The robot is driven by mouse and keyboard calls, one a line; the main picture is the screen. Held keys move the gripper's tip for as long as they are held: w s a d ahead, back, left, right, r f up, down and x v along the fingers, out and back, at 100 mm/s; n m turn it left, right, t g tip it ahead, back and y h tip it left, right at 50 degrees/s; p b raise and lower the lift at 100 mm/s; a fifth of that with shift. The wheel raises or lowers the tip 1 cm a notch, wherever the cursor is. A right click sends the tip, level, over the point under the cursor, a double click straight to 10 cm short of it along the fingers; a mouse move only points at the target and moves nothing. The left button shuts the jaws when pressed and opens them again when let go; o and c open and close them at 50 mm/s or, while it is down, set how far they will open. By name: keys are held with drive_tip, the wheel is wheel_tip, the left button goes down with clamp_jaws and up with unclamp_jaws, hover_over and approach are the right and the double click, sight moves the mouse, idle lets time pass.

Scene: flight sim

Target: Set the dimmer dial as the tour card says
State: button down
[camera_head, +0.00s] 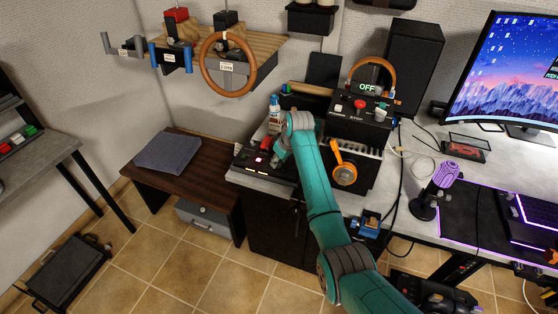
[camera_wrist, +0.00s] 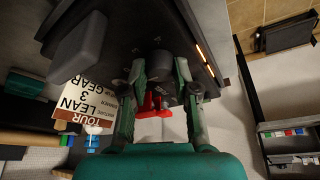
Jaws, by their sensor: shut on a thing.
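My gripper (camera_wrist: 160,72) reaches the dark panel in the wrist view, one finger on each side of a short dark round knob (camera_wrist: 162,62), and is shut on it. This knob looks like the dimmer dial, but its markings and setting cannot be read. In the head view my gripper (camera_head: 281,156) is at the right part of the low black console (camera_head: 250,165), and the arm hides the knob.
A red lever (camera_wrist: 152,103) is close to my fingers. A bottle (camera_head: 274,108) stands behind the console. To the right are a black box with an "OFF" display (camera_head: 367,87) and an orange-handled wheel (camera_head: 344,174). A yoke wheel (camera_head: 228,64) hangs at the upper left.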

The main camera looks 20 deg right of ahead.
drive_tip(key=shift+m, duration=0.3)
drive_tip(key=m+h, duration=0.1)
drive_tip(key=m, duration=0.1)
drive_tip(key=m+h, duration=0.1)
drive_tip(key=m, duration=0.2)
drive_tip(key=shift+a+m, duration=0.2)
drive_tip(key=shift+m, duration=0.1)
drive_tip(key=m+h, duration=0.1)
drive_tip(key=m, duration=0.1)
drive_tip(key=m+h, duration=0.1)
drive_tip(key=m, duration=0.2)
drive_tip(key=shift+g, duration=0.3)
drive_tip(key=shift+m, duration=0.3)
drive_tip(key=c, duration=0.9)
unclamp_jaws()
drive_tip(key=shift+r, duration=0.1)
drive_tip(key=v, duration=1.1)
drive_tip(key=shift+s+a+r, duration=0.15)
drive_tip(key=shift+a+r, duration=0.1)
drive_tip(key=shift+a, duration=0.1)
